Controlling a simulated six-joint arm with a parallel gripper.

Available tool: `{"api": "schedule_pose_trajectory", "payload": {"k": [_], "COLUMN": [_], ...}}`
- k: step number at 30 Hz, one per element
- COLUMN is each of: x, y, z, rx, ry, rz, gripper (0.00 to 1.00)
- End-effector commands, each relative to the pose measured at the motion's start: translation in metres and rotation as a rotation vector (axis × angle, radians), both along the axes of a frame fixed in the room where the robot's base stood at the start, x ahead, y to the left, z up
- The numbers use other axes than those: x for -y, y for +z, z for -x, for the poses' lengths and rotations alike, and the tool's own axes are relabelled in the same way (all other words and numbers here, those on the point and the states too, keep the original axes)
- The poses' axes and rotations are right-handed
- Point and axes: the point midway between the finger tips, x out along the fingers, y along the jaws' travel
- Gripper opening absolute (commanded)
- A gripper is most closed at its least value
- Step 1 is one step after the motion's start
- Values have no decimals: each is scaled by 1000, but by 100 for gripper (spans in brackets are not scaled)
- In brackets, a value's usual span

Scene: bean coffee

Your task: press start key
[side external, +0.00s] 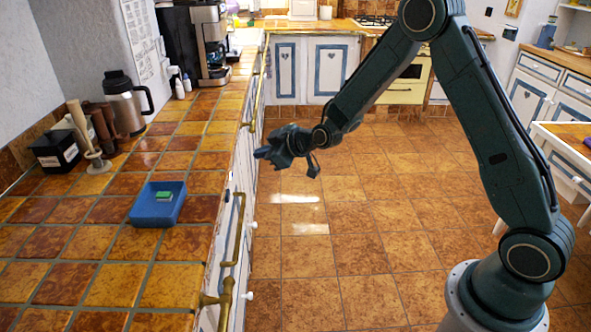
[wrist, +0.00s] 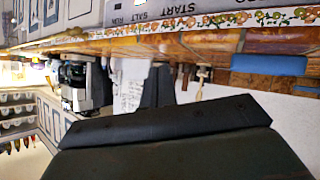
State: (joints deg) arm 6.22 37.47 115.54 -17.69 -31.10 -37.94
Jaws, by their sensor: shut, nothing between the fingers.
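The panel's lettering does not show in the side view. My gripper (side external: 264,153) is shut and empty. It is held in the air to the right of the tiled counter's front edge, tips toward the left. A large dark shape fills the bottom of the wrist view; I cannot tell the fingertips there. I cannot tell whether the gripper touches the front of the counter.
A blue tray (side external: 145,218) with a small green thing (side external: 164,196) sits on the tiled counter. A coffee machine (side external: 210,45), a metal jug (side external: 122,102) and a black box (side external: 54,151) stand further back. Brass rails (side external: 238,235) stick out from the counter front.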

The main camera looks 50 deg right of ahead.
Motion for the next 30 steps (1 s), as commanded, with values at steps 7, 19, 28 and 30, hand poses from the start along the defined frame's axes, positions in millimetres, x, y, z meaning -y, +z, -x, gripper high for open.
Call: {"api": "schedule_pose_trajectory", "payload": {"k": [7,19,28,30], "x": [8,23,35,37], "y": [-45,-117,-164,-171], "z": [-16,-27,-23,-22], "rx": [56,151,206,215], "ry": [-10,-50,-91,-98], "rz": [16,52,84,90], "gripper": [0,0,0,0]}}
